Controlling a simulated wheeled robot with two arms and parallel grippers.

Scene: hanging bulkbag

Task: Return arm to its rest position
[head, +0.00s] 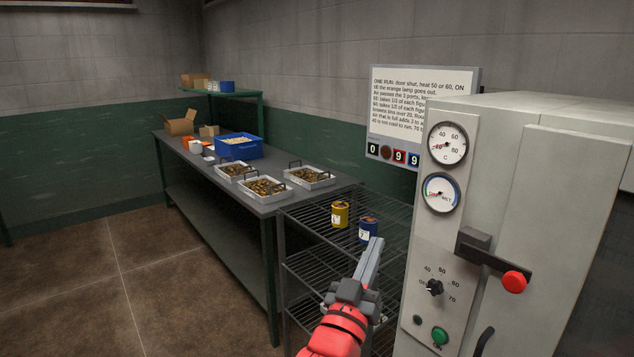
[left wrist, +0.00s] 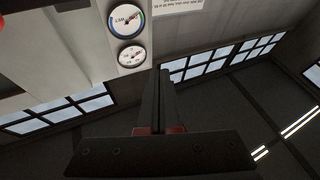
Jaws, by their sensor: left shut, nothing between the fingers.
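My left gripper (head: 373,248) is raised in front of the wire rack, left of the grey cabinet's control panel, with its fingers together and nothing between them. In the left wrist view its closed fingers (left wrist: 161,85) point up the picture, with the two gauges (left wrist: 129,36) above and to their left. My right gripper is in neither view. The grey cabinet (head: 565,190) stands at the right with its panel facing me. A black lever with a red knob (head: 514,281) sticks out from it, apart from my gripper.
A wire rack (head: 300,216) holds a yellow can (head: 340,214) and a blue can (head: 368,229). A long bench (head: 262,208) carries trays of brown pieces (head: 310,178), a blue bin (head: 239,147) and boxes. A sign (head: 415,105) hangs behind. Floor at left is clear.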

